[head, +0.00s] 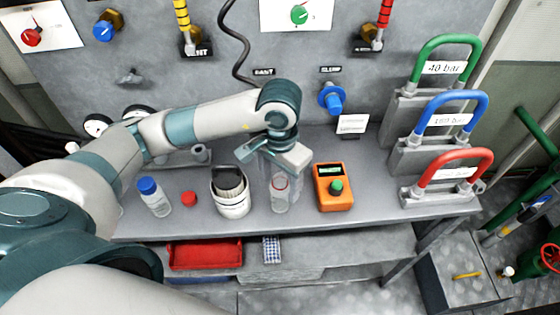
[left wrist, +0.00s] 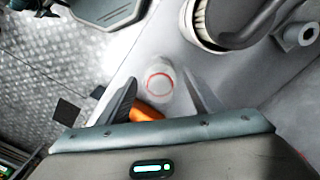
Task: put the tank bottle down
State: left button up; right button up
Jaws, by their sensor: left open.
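A clear bottle with a red ring at its mouth (head: 280,197), which I take for the tank bottle, stands upright on the grey bench (head: 345,222). My left gripper (head: 274,164) is open just above and behind it, partly covering its top. In the left wrist view the bottle (left wrist: 160,83) is seen from above, its red ring showing just beyond and between the spread fingertips (left wrist: 163,90). I cannot tell whether a finger touches it. My right gripper is not in view.
A blue-capped bottle (head: 155,199), a red cap (head: 189,199) and a white container (head: 232,207) stand left of the clear bottle. An orange meter (head: 334,198) lies close to its right. Red, blue and green handles stand at the bench's right end.

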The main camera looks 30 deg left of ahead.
pick_arm(q)
notch_tip(320, 180, up, 8)
jog(key=shift+r+b, duration=0.2)
jog(key=shift+b, duration=0.55)
jog(key=shift+r, duration=0.1)
jog(key=shift+o, duration=0.4)
